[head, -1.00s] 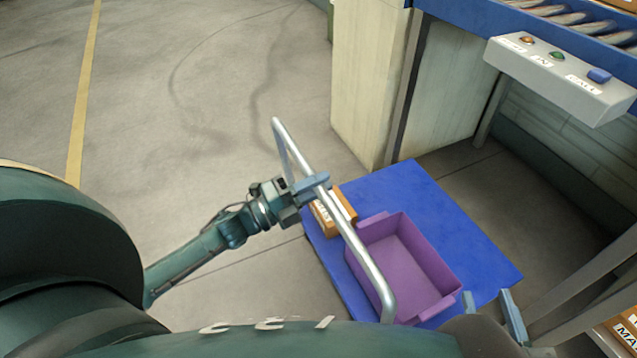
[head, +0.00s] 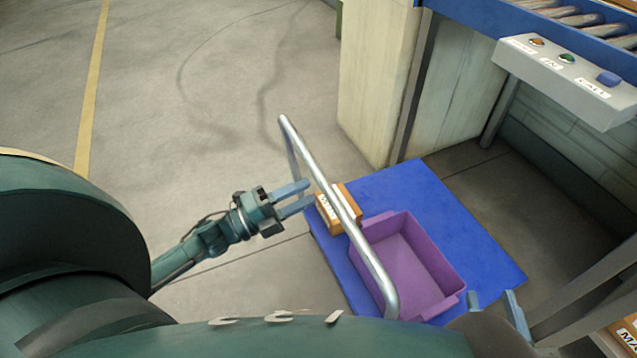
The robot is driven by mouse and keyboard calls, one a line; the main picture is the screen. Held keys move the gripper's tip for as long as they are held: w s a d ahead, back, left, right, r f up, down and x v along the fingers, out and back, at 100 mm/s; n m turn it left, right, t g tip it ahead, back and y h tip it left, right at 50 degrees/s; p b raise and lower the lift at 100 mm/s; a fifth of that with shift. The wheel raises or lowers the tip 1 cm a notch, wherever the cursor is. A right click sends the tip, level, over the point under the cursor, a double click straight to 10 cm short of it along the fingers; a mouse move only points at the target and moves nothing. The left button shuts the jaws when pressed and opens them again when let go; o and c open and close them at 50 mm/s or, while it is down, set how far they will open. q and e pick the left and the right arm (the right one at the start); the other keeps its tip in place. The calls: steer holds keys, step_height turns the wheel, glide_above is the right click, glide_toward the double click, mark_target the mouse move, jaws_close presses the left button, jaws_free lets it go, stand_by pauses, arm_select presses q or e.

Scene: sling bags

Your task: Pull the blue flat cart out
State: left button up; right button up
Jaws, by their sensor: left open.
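The blue flat cart (head: 420,190) stands on the floor at the lower middle, partly under the conveyor frame. Its silver handle (head: 330,188) is a tilted tube loop along the cart's left side. A purple bin (head: 408,258) and a small orange-brown box (head: 334,214) with a label sit on the cart. My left gripper (head: 310,194) is open and empty, its fingertips just left of the handle bar and apart from it. My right gripper (head: 494,305) shows only its two fingertips, spread apart near the cart's front right corner; the rest is hidden.
A conveyor (head: 560,15) with rollers stands at the upper right, with a grey button box (head: 565,80) on its side. A pale panel (head: 380,90) stands behind the cart. The floor (head: 220,80) to the left is clear, with a yellow line (head: 90,100).

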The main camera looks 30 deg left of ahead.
arm_select(q)
steer(key=v, duration=0.7)
steer(key=shift+s+a, duration=0.25)
arm_select(e)
steer(key=shift+s+d+f+g+h, duration=0.1)
steer(key=shift+s+d+g+h, duration=0.05)
steer(key=shift+g+h, duration=0.15)
